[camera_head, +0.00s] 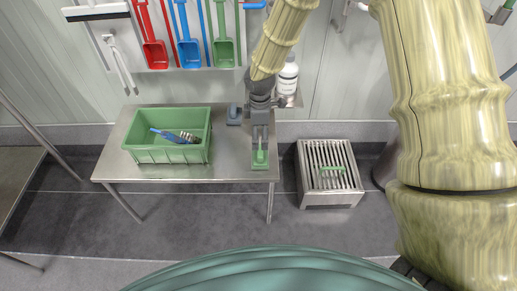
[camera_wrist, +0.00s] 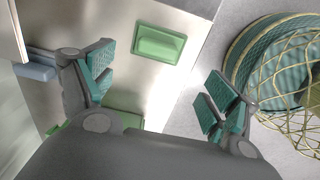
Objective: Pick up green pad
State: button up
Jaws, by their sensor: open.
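The green pad (camera_head: 259,163) lies on the steel table near its front right corner. In the wrist view, the pad (camera_wrist: 160,43) is a rounded green block lying flat near the table edge, with bare steel around it. My gripper (camera_head: 261,135) points down over the right end of the table, just behind the pad in the head view. In the wrist view, my gripper (camera_wrist: 155,85) is open, with teal-padded fingers spread wide and nothing between them. The pad shows beyond the fingertips, apart from both fingers.
A green crate (camera_head: 134,157) holding a blue-handled brush (camera_head: 170,135) stands on the table's left. A blue pad (camera_head: 234,115) lies behind. A slatted steel stand (camera_head: 310,190) with a green item (camera_head: 333,169) is on the right. A white bottle (camera_head: 288,78) stands behind my gripper.

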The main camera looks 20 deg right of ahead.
aim_at(260, 150)
jog(key=f+b, duration=0.1)
jog(key=f, duration=0.9)
jog(key=shift+w+d+f+b, duration=0.15)
jog(key=shift+w+f+b, duration=0.1)
jog(key=shift+b, duration=0.15)
jog(key=shift+s, duration=0.1)
jog(key=c, duration=1.1)
